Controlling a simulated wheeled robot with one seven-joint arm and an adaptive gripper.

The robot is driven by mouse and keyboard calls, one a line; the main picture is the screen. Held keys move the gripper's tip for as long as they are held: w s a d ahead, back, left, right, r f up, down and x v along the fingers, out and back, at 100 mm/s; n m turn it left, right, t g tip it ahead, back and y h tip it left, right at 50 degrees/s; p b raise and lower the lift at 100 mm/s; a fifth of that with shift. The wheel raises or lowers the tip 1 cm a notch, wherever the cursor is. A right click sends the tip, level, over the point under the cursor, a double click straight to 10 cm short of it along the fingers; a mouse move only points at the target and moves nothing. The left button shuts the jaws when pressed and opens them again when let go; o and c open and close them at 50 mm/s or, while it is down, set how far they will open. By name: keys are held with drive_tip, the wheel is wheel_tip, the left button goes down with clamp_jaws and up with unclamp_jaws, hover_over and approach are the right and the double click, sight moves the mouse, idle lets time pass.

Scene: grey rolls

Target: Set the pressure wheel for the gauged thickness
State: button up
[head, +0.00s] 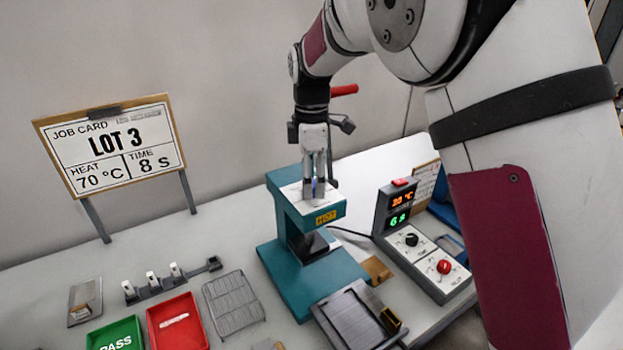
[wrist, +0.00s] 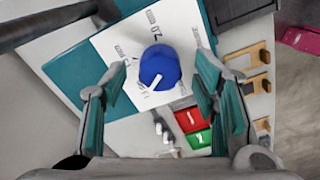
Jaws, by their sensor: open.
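The pressure wheel (wrist: 160,67) is a blue round knob with a white pointer line aimed to the lower left in the wrist view. It sits on a white dial card (wrist: 115,47) on top of the teal press (head: 290,275). One mark looks like 2.0; the others are too small to read surely. My gripper (wrist: 160,82) is open, with one teal finger pad on each side of the wheel and gaps visible. In the head view my gripper (head: 318,188) points down over the press top, mostly hiding the wheel. No thickness reading is clearly legible.
A control box (head: 412,245) with red and green digits stands right of the press. A job card (head: 112,145) reads LOT 3, 70 °C, 8 s. A green tray (head: 112,325), red tray (head: 180,338), wire rack (head: 232,302) and grey fixture (head: 350,325) lie in front.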

drive_tip(key=shift+f, duration=0.4)
drive_tip(key=shift+c, duration=0.6)
drive_tip(key=c, duration=1.1)
drive_tip(key=shift+o, duration=0.2)
